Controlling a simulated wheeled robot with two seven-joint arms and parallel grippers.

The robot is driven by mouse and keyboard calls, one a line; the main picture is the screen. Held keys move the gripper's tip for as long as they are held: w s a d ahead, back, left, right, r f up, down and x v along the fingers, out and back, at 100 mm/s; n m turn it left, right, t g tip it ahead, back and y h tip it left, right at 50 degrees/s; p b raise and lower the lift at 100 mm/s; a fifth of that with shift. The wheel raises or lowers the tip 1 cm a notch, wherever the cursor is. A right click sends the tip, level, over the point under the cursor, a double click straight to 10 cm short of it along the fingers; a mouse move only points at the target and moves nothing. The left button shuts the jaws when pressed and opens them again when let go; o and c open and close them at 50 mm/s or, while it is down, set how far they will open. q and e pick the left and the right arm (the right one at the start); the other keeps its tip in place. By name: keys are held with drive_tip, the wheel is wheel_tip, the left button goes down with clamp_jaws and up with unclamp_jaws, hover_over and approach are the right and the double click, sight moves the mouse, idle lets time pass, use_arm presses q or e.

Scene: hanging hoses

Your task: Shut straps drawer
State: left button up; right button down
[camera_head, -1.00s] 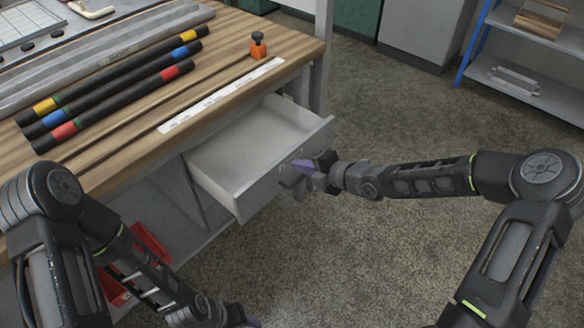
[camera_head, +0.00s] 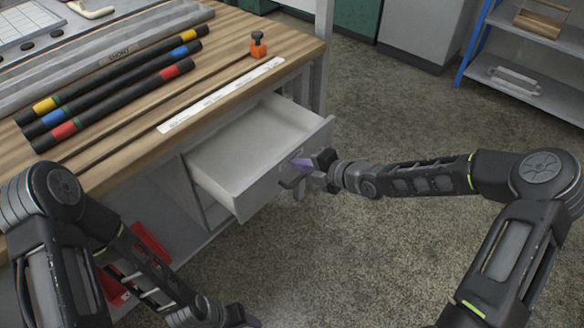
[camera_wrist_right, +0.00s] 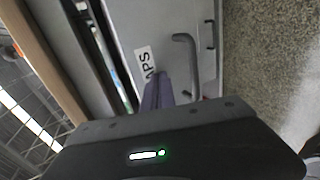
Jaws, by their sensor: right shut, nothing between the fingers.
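The straps drawer (camera_head: 252,150) is pulled out of the workbench and looks empty inside in the head view. In the right wrist view its front (camera_wrist_right: 130,22) carries a label (camera_wrist_right: 146,64) ending in "APS" and a grey bar handle (camera_wrist_right: 186,60). My right gripper (camera_head: 298,170) is shut and empty, with its purple fingertips at the drawer front beside the handle. I cannot tell whether they touch it. The fingers also show in the right wrist view (camera_wrist_right: 158,92). My left gripper (camera_head: 250,320) is only partly in view at the bottom edge of the head view.
A red bin (camera_head: 150,245) sits below the bench. The floor right of the drawer is clear. A blue-framed shelf stands far right.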

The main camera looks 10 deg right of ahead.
sight(291, 158)
drive_tip(key=w+a+b, duration=0.1)
drive_tip(key=w, duration=0.1)
drive_tip(key=w+a+b, duration=0.1)
drive_tip(key=a+b, duration=0.1)
drive_tip(key=shift+w+a+f, duration=0.1)
drive_tip(key=shift+w+f, duration=0.05)
drive_tip(key=shift+w, duration=0.25)
drive_tip(key=shift+w+a+b, duration=0.95)
drive_tip(key=shift+w+a, duration=0.15)
drive_tip(key=shift+w, duration=0.15)
drive_tip(key=shift+w+a, duration=0.75)
drive_tip(key=shift+w, duration=0.25)
drive_tip(key=shift+w+a, duration=1.1)
drive_tip(key=shift+w, duration=0.15)
drive_tip(key=w+a, duration=0.1)
drive_tip(key=w+a+p, duration=0.1)
drive_tip(key=w+a, duration=0.1)
drive_tip(key=shift+w+a+r, duration=0.1)
drive_tip(key=shift+w+r, duration=0.15)
drive_tip(key=shift+w, duration=0.15)
drive_tip(key=shift+w+a+f, duration=0.1)
drive_tip(key=shift+w+a, duration=0.45)
drive_tip(key=shift+w, duration=0.15)
drive_tip(key=shift+s+d, duration=0.35)
drive_tip(key=s+d, duration=0.2)
drive_tip(key=s+d+b, duration=0.1)
drive_tip(key=s+d, duration=0.2)
drive_tip(key=s, duration=0.2)
drive_tip(key=shift+s+d, duration=0.1)
drive_tip(key=shift+d, duration=0.3)
